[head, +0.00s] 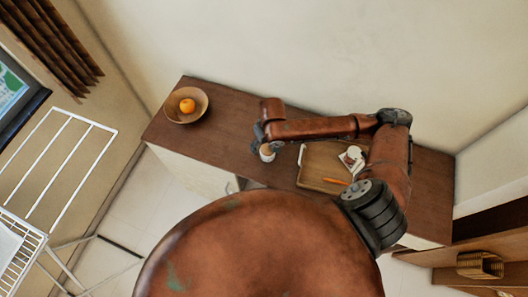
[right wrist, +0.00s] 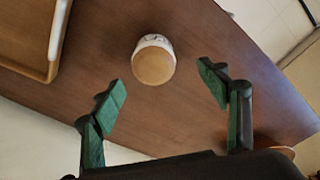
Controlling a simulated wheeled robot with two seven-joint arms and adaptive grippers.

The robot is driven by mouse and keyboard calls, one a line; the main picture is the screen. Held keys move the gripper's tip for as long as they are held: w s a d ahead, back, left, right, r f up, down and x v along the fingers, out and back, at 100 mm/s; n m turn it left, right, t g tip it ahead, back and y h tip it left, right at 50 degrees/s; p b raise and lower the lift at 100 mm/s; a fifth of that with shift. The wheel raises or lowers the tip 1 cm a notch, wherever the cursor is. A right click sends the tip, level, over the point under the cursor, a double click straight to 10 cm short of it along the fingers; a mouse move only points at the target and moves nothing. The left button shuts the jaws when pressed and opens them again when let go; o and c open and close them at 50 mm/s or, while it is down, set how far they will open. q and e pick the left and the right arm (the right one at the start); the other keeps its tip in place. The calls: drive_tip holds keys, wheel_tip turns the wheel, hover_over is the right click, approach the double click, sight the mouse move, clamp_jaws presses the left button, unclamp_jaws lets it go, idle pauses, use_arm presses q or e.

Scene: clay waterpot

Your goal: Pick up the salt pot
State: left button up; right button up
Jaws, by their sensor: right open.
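The salt pot is a small white pot with a tan round top. In the head view the salt pot (head: 267,153) stands on the brown counter, partly hidden by my right gripper (head: 259,138). In the right wrist view the salt pot (right wrist: 154,62) appears at upper centre. My right gripper (right wrist: 163,86) is open, with its two green fingers spread left and right of the pot's position and the pot a little beyond the fingertips. No contact shows. My left gripper is not in view.
A wooden tray (head: 312,174) with a white item (head: 353,157) and an orange stick-like thing (head: 335,181) lies right of the pot. A bowl (head: 173,108) with an orange fruit (head: 187,105) stands at the counter's left end. The counter (head: 225,120) between bowl and pot is clear.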

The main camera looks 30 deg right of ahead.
sight(268, 149)
drive_tip(key=shift+s+d+r+m, duration=0.2)
drive_tip(key=shift+d+m, duration=0.35)
drive_tip(key=shift+m, duration=0.25)
drive_tip(key=shift+f, duration=0.35)
drive_tip(key=f, duration=0.4)
drive_tip(key=w+f, duration=0.1)
drive_tip(key=f, duration=0.2)
drive_tip(key=shift+r, duration=0.1)
drive_tip(key=c, duration=1.4)
